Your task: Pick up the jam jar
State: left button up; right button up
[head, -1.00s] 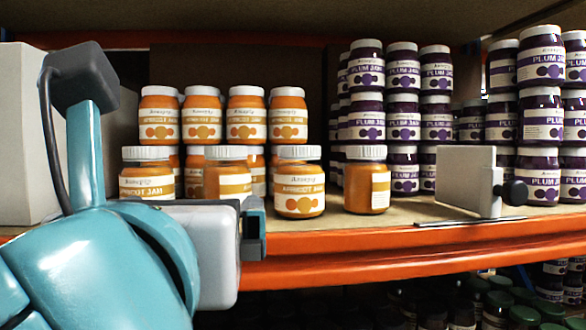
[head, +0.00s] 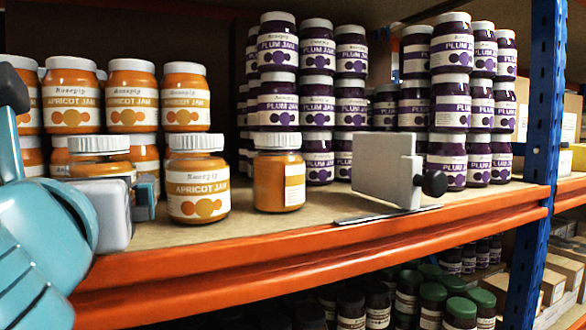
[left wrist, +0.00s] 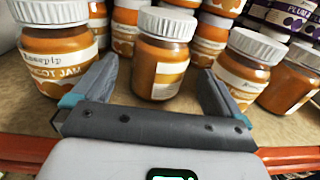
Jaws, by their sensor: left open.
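Apricot jam jars with white lids stand on the shelf. In the head view one front-row apricot jar (head: 100,170) is partly hidden behind my left gripper (head: 145,197). In the left wrist view that jar (left wrist: 160,68) stands upright ahead of the palm, between the two open fingers of my left gripper (left wrist: 162,78). The gripper is empty; I cannot tell whether a finger touches the jar. To its right stand another apricot jar (head: 198,185) and a third one (head: 279,180) with its label turned right. My right gripper is not in view.
Stacked apricot jars (head: 130,95) stand behind the front row. Plum jam jars (head: 317,105) fill the shelf further right. A grey upright plate (head: 385,168) with a black knob stands near the orange shelf edge (head: 330,250). A blue post (head: 541,130) is at the right.

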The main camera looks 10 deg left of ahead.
aim_at(105, 172)
pick_arm(q)
jog(key=shift+w+a, duration=0.25)
jog(key=shift+w, duration=0.45)
jog(key=shift+a+r, duration=0.25)
jog(key=shift+a, duration=0.05)
jog(key=p+x, duration=0.2)
jog(key=x, duration=0.3)
jog(key=shift+w+d+r, duration=0.1)
jog(key=shift+w+r, duration=0.1)
jog(key=shift+w, duration=0.1)
jog(key=shift+s+r, duration=0.1)
jog(key=shift+s, duration=0.3)
jog(key=shift+c, duration=0.3)
jog(key=shift+w, duration=0.25)
jog(key=c, duration=1.4)
